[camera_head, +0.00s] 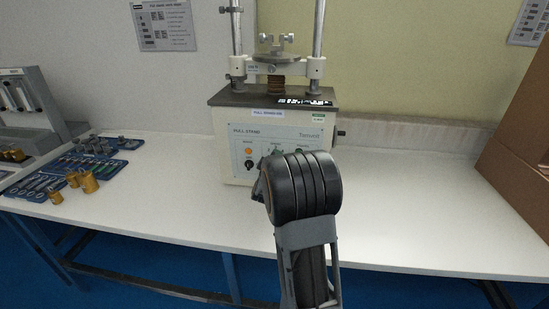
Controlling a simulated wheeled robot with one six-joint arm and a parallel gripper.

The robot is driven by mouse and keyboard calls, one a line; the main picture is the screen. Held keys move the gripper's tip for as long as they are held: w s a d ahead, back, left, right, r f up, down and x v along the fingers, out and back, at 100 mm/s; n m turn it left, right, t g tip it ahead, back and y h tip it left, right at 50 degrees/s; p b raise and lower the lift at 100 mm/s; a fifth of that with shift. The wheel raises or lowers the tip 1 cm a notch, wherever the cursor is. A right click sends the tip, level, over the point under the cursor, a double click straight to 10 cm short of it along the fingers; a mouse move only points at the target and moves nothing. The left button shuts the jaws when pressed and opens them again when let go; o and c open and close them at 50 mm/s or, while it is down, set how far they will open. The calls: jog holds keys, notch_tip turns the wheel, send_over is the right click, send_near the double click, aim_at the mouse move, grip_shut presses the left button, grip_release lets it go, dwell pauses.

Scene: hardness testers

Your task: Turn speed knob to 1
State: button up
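The pull stand (224,125) is a cream machine with a dark top, standing on the white bench against the wall. Its light front panel (240,139) carries an orange round button (248,151) and a black knob (250,165) on the left. The small labels are unreadable, so I cannot tell which control is the speed knob or where it points. My black wrist covers the panel's lower right part. Only a grey edge of my gripper (261,187) seems to show at the wrist's left, in front of the panel's lower part. Its fingertips are hidden.
On the left, blue trays (42,185) hold small parts, with brass weights (88,182) beside them and a grey-white device (30,100) behind. A brown box (520,150) stands at the right edge. The bench is clear right of the stand.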

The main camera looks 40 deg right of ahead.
dwell(0.4)
jog(key=o, duration=0.9)
jog(key=v, duration=1.4)
jog(key=shift+d, duration=0.1)
